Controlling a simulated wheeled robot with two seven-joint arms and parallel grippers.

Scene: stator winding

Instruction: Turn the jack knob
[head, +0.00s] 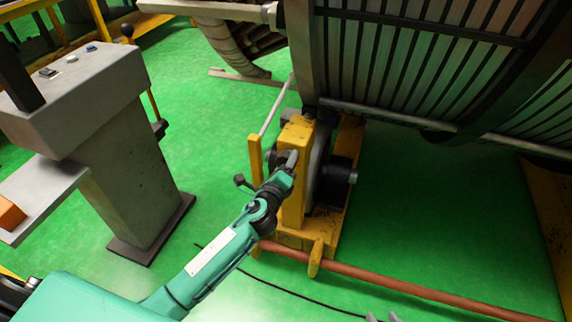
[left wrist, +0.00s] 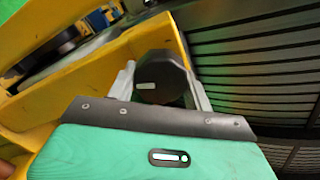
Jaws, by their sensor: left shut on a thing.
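The jack is a worn yellow frame (head: 297,132) standing on the green floor beside the large slotted stator. Its knob is a dark round cap with a pale mark, seen in the left wrist view (left wrist: 162,78) between the fingers. My left gripper (head: 290,163) reaches the near side of the yellow frame and is shut on the knob. In the left wrist view its grey fingers (left wrist: 160,88) lie on both sides of the knob. In the head view the gripper mostly hides the knob. Only the grey tips of my right gripper (head: 383,317) show at the bottom edge, apart and empty.
The slotted stator (head: 420,65) overhangs the jack at the upper right. A grey control pedestal (head: 125,165) stands at the left. A reddish-brown pipe (head: 410,287) and a thin black cable (head: 285,291) lie near the jack's base.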

